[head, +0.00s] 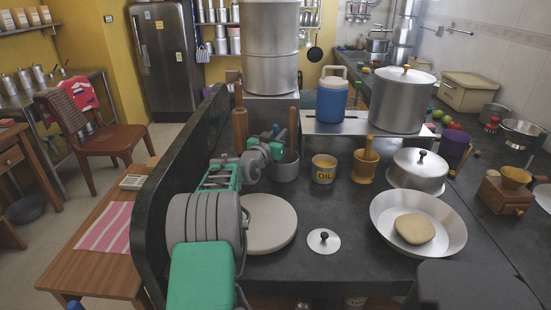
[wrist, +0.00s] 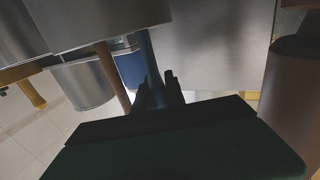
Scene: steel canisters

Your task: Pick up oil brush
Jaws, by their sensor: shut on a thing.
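In the wrist view, a slim dark blue-green handle, apparently the oil brush (wrist: 150,55), stands between the two fingers of my gripper (wrist: 158,86). The fingers are shut on it. In the head view, my gripper (head: 276,148) is at the steel utensil holder (head: 286,171), and my arm covers much of the brush there. I cannot see the brush's bristles or tell whether its lower end is inside the holder. A wooden handle (wrist: 113,77) is close beside it in the wrist view. A cup labelled OIL (head: 323,174) stands right of the holder.
Wooden rolling pins (head: 240,125) stand close to my arm. A round board (head: 268,226), small lid (head: 323,241) and dough pan (head: 447,243) occupy the nearer counter.

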